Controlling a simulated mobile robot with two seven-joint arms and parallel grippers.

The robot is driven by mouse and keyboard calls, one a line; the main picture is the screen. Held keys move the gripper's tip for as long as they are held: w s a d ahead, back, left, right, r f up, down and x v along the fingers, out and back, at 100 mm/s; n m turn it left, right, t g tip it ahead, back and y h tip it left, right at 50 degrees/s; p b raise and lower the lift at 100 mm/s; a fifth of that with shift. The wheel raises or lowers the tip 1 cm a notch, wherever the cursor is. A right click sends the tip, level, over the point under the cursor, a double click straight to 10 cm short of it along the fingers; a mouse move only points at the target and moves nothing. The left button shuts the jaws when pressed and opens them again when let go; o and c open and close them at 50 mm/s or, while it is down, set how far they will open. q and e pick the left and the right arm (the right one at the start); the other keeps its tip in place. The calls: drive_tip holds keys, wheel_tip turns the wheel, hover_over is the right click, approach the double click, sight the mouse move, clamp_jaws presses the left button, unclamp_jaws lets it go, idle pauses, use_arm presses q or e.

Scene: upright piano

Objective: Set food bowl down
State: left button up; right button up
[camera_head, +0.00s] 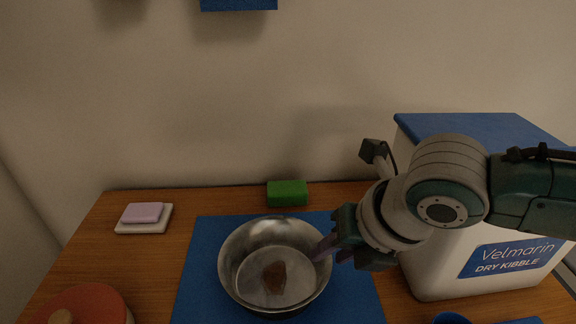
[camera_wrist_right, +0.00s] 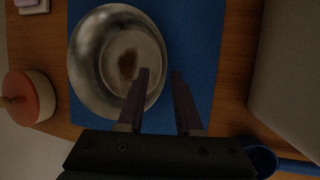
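The metal food bowl (camera_head: 233,255) appears to rest upright on the blue mat (camera_head: 200,270), with a small brown patch of food at its bottom. In the right wrist view the bowl (camera_wrist_right: 88,62) lies left of and under the fingers. My right gripper (camera_head: 335,252) is at the bowl's right rim. In the wrist view its two fingers (camera_wrist_right: 160,75) stand apart, one over the bowl's inside and one outside over the mat (camera_wrist_right: 200,50). A clear gap shows between them; contact with the rim cannot be told. My left gripper is out of view.
A white kibble bin (camera_head: 440,275) with a blue lid stands right of the mat. A green sponge (camera_head: 287,193) lies behind it. A pink soap bar on a white dish (camera_head: 144,227) is at left. A red-lidded jar (camera_head: 90,305) is front left, a blue scoop (camera_head: 450,318) front right.

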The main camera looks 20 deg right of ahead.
drive_tip(key=a+p+v, duration=0.1)
drive_tip(key=p+v, duration=0.1)
drive_tip(key=v, duration=0.5)
drive_tip(key=s+a+r+m+y, duration=0.1)
drive_tip(key=s+a+r+m, duration=0.1)
drive_tip(key=s+a+m, duration=0.65)
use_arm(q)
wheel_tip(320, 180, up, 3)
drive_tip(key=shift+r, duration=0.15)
use_arm(e)
drive_tip(key=s+d+m+h, duration=0.1)
drive_tip(key=s+d+m, duration=0.2)
drive_tip(key=m, duration=0.8)
drive_tip(key=s+d+r+m+g+h, duration=0.1)
drive_tip(key=s+d+m, duration=0.3)
drive_tip(key=d+m, duration=0.3)
drive_tip(key=m, duration=0.4)
drive_tip(key=shift+s+g, duration=0.3)
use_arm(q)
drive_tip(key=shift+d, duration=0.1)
use_arm(e)
drive_tip(key=shift+r, duration=0.1)
